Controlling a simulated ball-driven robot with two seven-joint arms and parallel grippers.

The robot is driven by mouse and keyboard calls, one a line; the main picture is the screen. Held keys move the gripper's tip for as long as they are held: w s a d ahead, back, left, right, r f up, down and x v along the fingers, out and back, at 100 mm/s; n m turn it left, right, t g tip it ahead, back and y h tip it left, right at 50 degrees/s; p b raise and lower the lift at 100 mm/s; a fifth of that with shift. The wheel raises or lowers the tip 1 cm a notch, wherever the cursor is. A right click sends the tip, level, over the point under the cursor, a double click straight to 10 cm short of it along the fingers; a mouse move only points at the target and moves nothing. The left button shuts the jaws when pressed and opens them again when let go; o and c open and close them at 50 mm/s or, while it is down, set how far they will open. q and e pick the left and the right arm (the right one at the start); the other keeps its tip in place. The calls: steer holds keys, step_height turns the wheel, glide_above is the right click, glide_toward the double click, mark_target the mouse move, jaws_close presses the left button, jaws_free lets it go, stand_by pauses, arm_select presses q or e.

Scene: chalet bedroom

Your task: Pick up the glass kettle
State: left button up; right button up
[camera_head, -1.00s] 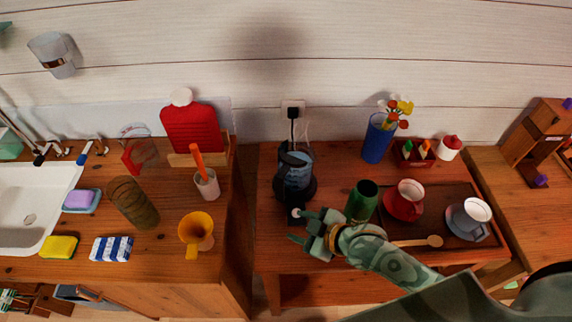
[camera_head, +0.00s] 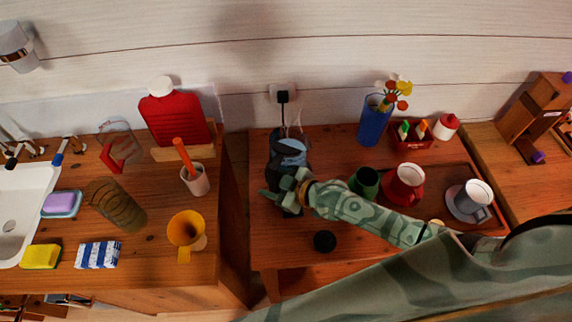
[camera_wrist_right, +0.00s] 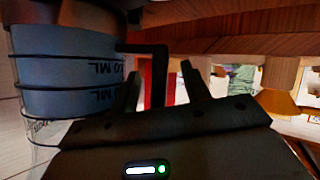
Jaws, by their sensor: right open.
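The glass kettle (camera_head: 290,153), with bluish glass and black parts, stands on the wooden table near the wall. In the right wrist view the kettle (camera_wrist_right: 68,72) fills the left side, with dark bands and "ML" marks. Its black handle (camera_wrist_right: 157,72) shows between the two fingers of my right gripper (camera_wrist_right: 161,84). My right gripper (camera_head: 284,193) is open at the kettle's front side and hides its lower part. I cannot tell whether the fingers touch the handle. My left gripper is not in view.
A blue vase (camera_head: 374,120) stands behind.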

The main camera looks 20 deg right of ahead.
jaws_close()
steer(key=shift+w+r, duration=0.1)
steer(key=shift+r, duration=0.05)
stand_by(1.1)
steer(key=shift+r, duration=0.1)
